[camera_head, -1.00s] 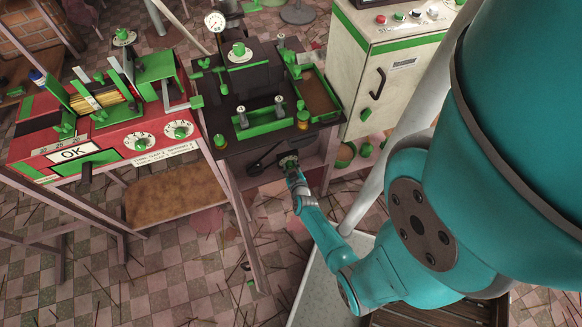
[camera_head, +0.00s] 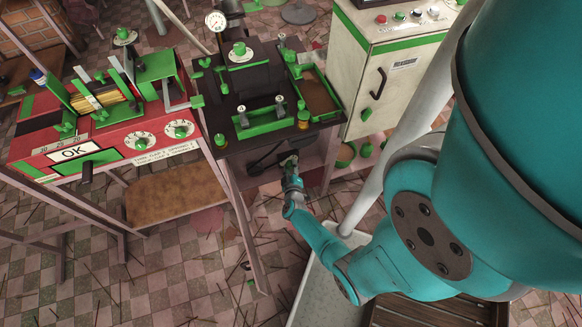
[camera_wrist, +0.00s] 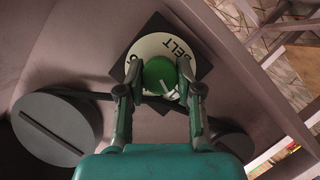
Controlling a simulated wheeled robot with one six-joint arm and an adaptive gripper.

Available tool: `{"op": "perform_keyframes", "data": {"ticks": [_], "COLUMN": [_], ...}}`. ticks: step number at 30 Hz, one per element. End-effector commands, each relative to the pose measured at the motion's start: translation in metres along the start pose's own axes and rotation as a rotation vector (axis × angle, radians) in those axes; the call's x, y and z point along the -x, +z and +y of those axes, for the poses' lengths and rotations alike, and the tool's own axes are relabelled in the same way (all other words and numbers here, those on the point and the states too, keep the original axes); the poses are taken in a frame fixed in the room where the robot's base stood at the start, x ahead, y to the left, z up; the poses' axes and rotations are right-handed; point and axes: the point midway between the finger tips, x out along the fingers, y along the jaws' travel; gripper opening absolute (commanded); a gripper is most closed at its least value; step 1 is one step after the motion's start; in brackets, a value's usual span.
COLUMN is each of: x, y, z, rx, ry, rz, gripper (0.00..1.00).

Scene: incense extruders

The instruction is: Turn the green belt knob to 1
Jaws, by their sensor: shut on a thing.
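The green belt knob (camera_wrist: 160,76) sits in the middle of a round white dial plate (camera_wrist: 146,46) lettered BELT in the wrist view. A white mark shows on the knob's face, towards the lower right of the picture. My gripper (camera_wrist: 161,82) is shut on the knob, one finger on each side. The plate's lower part and most of its scale are hidden by the knob and fingers, so I cannot read the setting. In the head view my gripper (camera_head: 289,164) is at the front of the dark-topped machine (camera_head: 262,75), below its top; the knob is hidden there.
A dark grey pulley (camera_wrist: 58,128) with a belt lies left of the dial; a smaller pulley (camera_wrist: 232,139) lies to the right. A red machine (camera_head: 105,140) with two white dials stands at left. A cream cabinet (camera_head: 395,75) stands at right.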

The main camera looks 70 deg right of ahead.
Motion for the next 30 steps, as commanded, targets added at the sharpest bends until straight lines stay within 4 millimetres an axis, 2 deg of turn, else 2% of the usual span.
{"op": "perform_keyframes", "data": {"ticks": [18,19,21,22,30], "x": [-0.0005,-0.0005,-0.0005,-0.0004,0.0001], "y": [-0.0017,-0.0017,-0.0015,-0.0014,-0.0006], "z": [-0.0007,-0.0007,-0.0006,-0.0006,-0.0005], "rx": [0.043,0.043,0.042,0.042,0.041], "ry": [0.015,0.015,0.015,0.015,0.016], "rz": [0.003,0.003,0.003,0.003,0.002], "gripper": [0.0,0.4,0.57,0.6,0.6]}}
